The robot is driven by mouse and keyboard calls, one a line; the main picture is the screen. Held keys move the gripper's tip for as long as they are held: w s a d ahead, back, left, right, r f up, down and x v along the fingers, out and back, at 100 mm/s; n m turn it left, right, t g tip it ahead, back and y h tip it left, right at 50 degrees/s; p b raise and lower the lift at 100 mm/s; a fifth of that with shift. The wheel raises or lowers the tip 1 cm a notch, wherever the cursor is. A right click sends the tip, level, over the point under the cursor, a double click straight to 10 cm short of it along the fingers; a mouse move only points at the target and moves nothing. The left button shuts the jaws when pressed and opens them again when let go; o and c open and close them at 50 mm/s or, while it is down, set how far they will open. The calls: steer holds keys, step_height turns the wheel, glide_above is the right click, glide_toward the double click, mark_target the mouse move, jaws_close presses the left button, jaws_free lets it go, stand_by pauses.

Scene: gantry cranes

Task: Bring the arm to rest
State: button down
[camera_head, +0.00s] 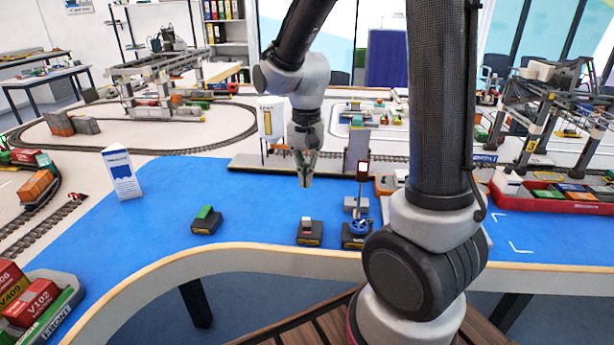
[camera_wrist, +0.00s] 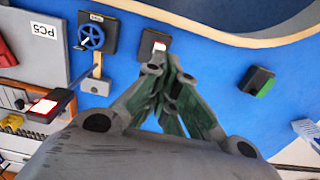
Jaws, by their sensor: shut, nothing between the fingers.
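My gripper (camera_head: 305,168) hangs fingers down above the blue part of the table, at the end of my raised and bent arm. It is shut and empty. In the wrist view my gripper (camera_wrist: 176,68) shows its fingers closed together, over blue surface. A small dark block with a white and red top (camera_head: 307,231) lies below it toward the table's front edge, apart from the fingers. The wrist view also shows this block (camera_wrist: 154,44) just beyond the fingertips.
A dark block with a green top (camera_head: 206,220) stands left, and a blue handwheel (camera_head: 359,226) right. A post with a red-framed white panel (camera_head: 363,170) rises behind the wheel. A white-and-blue sign (camera_head: 122,173) stands left. Clear blue surface lies between the sign and the gripper.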

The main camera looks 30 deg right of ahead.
stand_by(0.5)
steer(key=s+d+r+n+t, duration=0.2)
steer(key=s+d+r+n, duration=0.1)
steer(key=s+r, duration=0.4)
steer(key=s+d+r+n+t, duration=0.2)
steer(key=s+d+r+n, duration=0.1)
steer(key=s+r, duration=0.4)
steer(key=shift+s+d+n+t, duration=0.15)
steer(key=shift+s+n+t, duration=0.2)
steer(key=shift+s, duration=0.85)
steer(key=c, duration=2.2)
jaws_free()
